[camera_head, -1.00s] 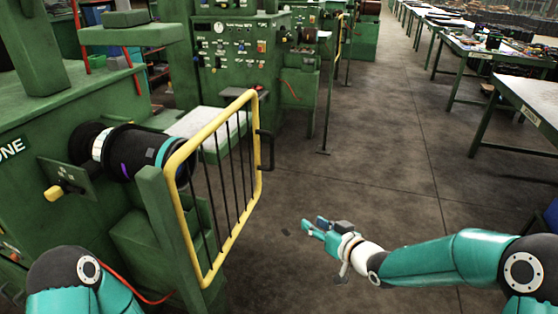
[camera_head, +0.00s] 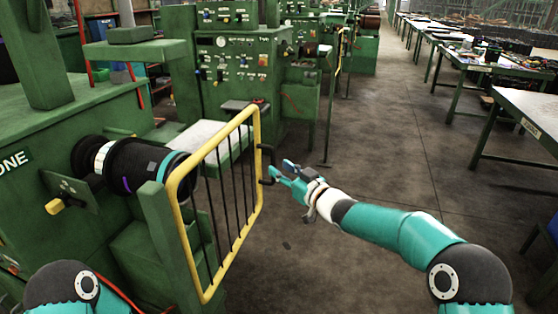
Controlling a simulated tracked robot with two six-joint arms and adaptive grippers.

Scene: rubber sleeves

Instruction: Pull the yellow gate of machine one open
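The yellow gate (camera_head: 171,215) of machine one is a yellow-framed panel with dark vertical bars, standing in front of the green machine (camera_head: 40,190) marked "ONE". A small black handle (camera_head: 268,163) sticks out from its far upright. My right gripper (camera_head: 279,172) is at the handle, its fingers pointing left toward it. The fingers look spread apart, with the handle close to their tips; I cannot tell whether they touch it. My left gripper is out of view; only part of my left arm shows at the bottom left.
A black roller (camera_head: 128,165) lies behind the gate on the machine. A yellow-knobbed lever (camera_head: 55,206) is at the left. Grey-topped tables (camera_head: 535,105) line the right side. The dark floor (camera_head: 370,160) between the tables and machines is clear.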

